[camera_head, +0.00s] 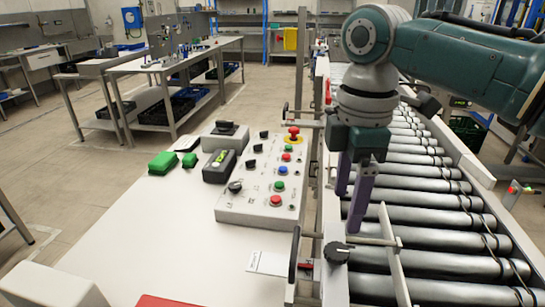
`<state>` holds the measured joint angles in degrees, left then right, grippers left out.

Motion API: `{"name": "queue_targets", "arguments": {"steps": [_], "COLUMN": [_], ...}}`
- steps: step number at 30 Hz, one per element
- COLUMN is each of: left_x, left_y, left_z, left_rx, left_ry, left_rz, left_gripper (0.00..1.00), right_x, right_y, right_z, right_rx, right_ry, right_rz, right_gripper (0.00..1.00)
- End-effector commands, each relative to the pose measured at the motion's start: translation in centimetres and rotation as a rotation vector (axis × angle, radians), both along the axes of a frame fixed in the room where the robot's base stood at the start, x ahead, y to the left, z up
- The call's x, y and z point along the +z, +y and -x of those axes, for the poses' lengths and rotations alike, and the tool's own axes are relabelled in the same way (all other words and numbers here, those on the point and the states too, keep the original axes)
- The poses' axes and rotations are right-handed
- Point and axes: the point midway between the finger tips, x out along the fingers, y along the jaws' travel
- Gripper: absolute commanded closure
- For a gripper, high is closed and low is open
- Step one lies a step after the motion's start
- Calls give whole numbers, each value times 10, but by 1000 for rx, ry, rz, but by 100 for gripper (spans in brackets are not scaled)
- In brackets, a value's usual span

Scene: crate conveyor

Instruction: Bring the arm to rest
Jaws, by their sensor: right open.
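My right arm (455,60) comes in from the upper right, over the roller conveyor. Its gripper (352,205) points down beside the conveyor's near rail, to the right of the control panel. Its two purple fingers stand apart, with nothing seen between them. My left gripper is not in this view.
A control panel (240,208) with several buttons and knobs sits on the white table (130,225). Green blocks (163,163) lie left of it. The roller conveyor (430,215) runs along the right and shows no crate. A thin bar (392,255) and a black knob (338,252) are close below the gripper.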

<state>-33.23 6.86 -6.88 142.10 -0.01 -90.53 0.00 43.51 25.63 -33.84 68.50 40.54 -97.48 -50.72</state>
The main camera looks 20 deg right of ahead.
Motion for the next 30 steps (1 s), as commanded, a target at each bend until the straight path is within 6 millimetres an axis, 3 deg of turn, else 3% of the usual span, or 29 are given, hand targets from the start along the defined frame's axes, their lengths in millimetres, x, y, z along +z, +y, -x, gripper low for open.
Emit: {"name": "queue_targets", "arguments": {"steps": [13, 17, 20, 24, 27, 30], "left_x": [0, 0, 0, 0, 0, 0], "left_y": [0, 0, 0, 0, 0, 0], "left_z": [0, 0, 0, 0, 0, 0], "left_rx": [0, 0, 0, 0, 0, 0], "left_ry": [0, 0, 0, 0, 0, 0], "left_rz": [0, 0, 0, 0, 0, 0], "left_gripper": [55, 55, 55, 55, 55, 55], "right_x": [1, -8, -27, -53, -61, -59], "right_y": [0, 9, 30, 68, 86, 91], "right_z": [0, 7, 26, 70, 104, 133], "right_rx": [-1, -6, -31, -150, -294, -457], "right_ry": [0, -2, -16, -61, -101, -139], "right_rz": [0, -6, -25, -83, -132, -169], "right_gripper": [19, 19, 19, 19, 19, 19]}}
